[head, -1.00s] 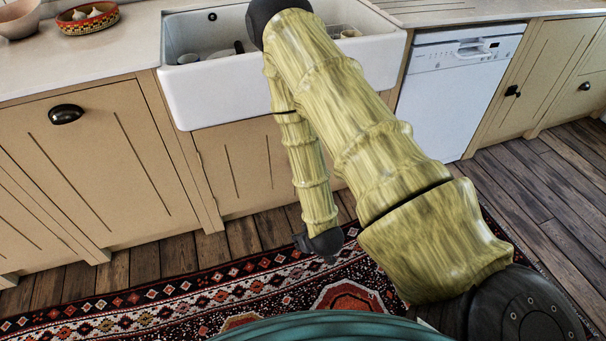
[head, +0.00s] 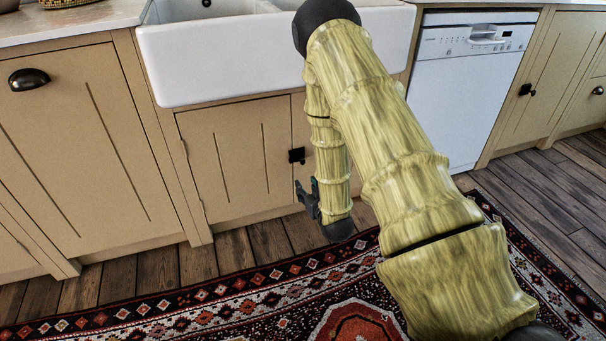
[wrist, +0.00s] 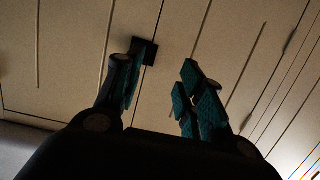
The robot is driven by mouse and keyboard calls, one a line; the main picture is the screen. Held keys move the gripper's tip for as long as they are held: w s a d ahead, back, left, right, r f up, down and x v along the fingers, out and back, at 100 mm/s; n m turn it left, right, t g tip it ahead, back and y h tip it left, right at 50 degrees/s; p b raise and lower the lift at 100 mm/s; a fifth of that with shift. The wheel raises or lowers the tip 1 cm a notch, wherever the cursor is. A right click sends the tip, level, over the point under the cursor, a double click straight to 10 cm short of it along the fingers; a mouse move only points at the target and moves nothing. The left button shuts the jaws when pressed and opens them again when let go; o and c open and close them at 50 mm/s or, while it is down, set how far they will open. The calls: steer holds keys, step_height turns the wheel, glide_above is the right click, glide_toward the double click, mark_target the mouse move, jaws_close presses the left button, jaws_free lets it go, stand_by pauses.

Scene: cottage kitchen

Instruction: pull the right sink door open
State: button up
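The right sink door (head: 299,128) is a beige panel below the white sink, mostly hidden behind my arm in the head view. It looks shut, flush with the left sink door (head: 235,160). In the wrist view the right door (wrist: 228,45) lies right of the seam. A small black handle (head: 297,155) sits at the seam, and it shows in the wrist view (wrist: 147,52) beside the tip of the left finger. My gripper (head: 307,188) is open and empty, just below the handle in the head view. Its fingers (wrist: 160,90) are spread; contact with the handle cannot be told.
The white sink (head: 230,55) overhangs the doors. A white dishwasher (head: 468,85) stands to the right, and a cabinet with a cup handle (head: 29,79) to the left. A patterned rug (head: 230,300) lies on the wooden floor in front.

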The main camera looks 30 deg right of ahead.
mark_target(303, 161)
steer(key=w+d+t+b, duration=0.1)
steer(key=w+d+b, duration=0.1)
steer(key=w+b, duration=0.1)
steer(key=w+d+b, duration=0.2)
steer(key=w+b, duration=0.2)
steer(key=w, duration=0.1)
steer(key=w+d+t+h+b, duration=0.1)
steer(key=w+d+b, duration=0.1)
steer(key=w+b, duration=0.1)
steer(key=shift+w+d+f+t+b, duration=0.15)
steer(key=shift+w+d, duration=0.05)
steer(key=shift+w, duration=0.2)
steer(key=shift+w+d+f+t+b, duration=0.1)
steer(key=shift+w+d+t+b, duration=0.05)
steer(key=shift+w, duration=0.25)
steer(key=shift+w+d+r, duration=0.1)
steer(key=shift+w+d, duration=0.05)
steer(key=shift+w, duration=0.5)
jaws_close()
